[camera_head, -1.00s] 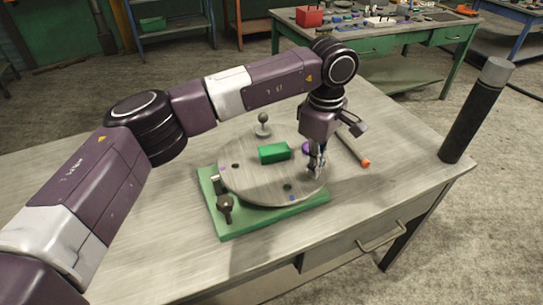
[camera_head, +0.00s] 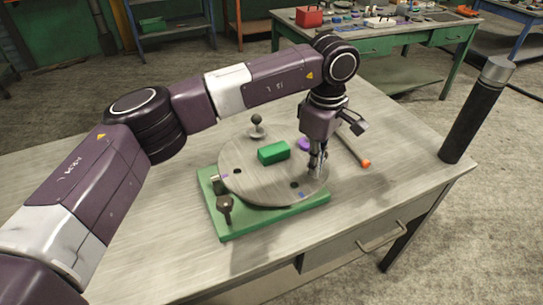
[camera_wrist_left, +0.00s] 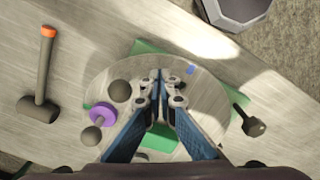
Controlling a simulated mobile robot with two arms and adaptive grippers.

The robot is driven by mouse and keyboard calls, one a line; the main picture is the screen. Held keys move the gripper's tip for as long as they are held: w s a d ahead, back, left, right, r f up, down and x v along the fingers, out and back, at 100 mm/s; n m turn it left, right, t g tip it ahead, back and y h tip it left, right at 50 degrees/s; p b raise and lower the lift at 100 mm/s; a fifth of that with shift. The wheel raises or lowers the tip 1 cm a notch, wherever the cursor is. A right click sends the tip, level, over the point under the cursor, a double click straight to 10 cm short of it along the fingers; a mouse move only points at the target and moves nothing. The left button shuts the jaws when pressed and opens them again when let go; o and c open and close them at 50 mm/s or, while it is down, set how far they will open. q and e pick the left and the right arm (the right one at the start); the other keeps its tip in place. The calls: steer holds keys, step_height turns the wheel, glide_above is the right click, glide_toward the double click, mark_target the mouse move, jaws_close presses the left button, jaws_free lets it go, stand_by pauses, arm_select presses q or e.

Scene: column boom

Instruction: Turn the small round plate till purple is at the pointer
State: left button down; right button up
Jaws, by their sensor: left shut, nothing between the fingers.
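The small round grey plate (camera_head: 258,188) lies on a green base (camera_head: 245,229) and bears a green block (camera_head: 273,152), dark holes and a blue mark (camera_head: 302,195) at its front rim. A ball-topped knob (camera_head: 257,121) stands at its back. I cannot make out the pointer for certain.
A dark knob (camera_head: 225,205) stands at the base's front left corner. A hammer-like tool with an orange end (camera_head: 366,163) lies right of the plate. A black post (camera_head: 475,112) stands at the table's right corner.

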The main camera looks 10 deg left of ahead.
arm_select(q)
step_height(320, 180, up, 9)
steer(key=p, duration=0.4)
steer(key=shift+f, duration=0.15)
stand_by(0.5)
